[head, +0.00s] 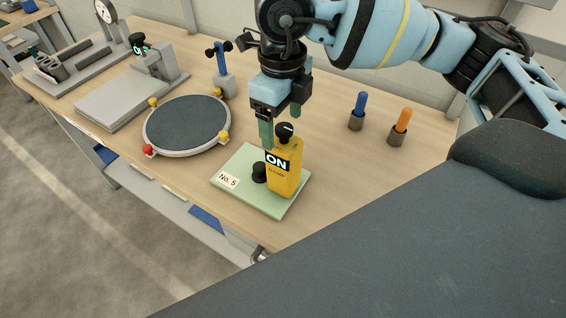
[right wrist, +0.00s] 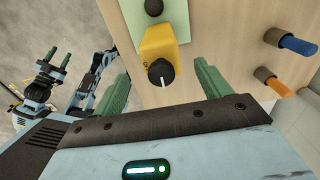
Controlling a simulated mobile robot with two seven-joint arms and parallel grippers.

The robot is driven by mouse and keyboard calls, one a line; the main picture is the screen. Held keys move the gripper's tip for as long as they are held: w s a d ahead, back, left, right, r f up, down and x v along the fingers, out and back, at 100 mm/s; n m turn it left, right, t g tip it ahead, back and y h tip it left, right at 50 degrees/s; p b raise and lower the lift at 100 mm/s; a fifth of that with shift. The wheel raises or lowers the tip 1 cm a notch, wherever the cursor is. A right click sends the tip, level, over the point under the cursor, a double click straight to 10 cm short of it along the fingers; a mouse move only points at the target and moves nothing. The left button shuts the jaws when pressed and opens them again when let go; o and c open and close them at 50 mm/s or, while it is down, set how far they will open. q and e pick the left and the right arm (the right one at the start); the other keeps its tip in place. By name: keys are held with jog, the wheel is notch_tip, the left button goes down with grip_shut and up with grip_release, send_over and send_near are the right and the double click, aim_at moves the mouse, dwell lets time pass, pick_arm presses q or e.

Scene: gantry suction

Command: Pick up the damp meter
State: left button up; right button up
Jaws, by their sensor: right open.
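The damp meter (head: 284,170) is a yellow upright block with a black "ON" label and a black dial on top. It stands on a pale green board (head: 238,192) marked "No. 5", beside a black knob (head: 259,172). My right gripper (head: 281,127) is open and points down just above and behind the meter. In the right wrist view the meter (right wrist: 158,43) shows between and beyond the two green fingers, with its dial facing the camera. No contact is visible. My left gripper (right wrist: 58,58) shows only in the right wrist view, off to the left, its fingers apart and empty.
Blue (head: 360,104) and orange (head: 403,120) handles stand in dark cups to the right. A round dark plate (head: 187,124) with coloured knobs and a blue-topped stand (head: 222,72) are to the left. A grey plate (head: 118,96) lies farther left. The bench right of the board is clear.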

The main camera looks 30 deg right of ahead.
aim_at(284, 141)
jog(key=shift+s+d+f, duration=0.1)
jog(key=shift+f, duration=3.3)
jog(key=shift+c, duration=0.3)
grip_shut()
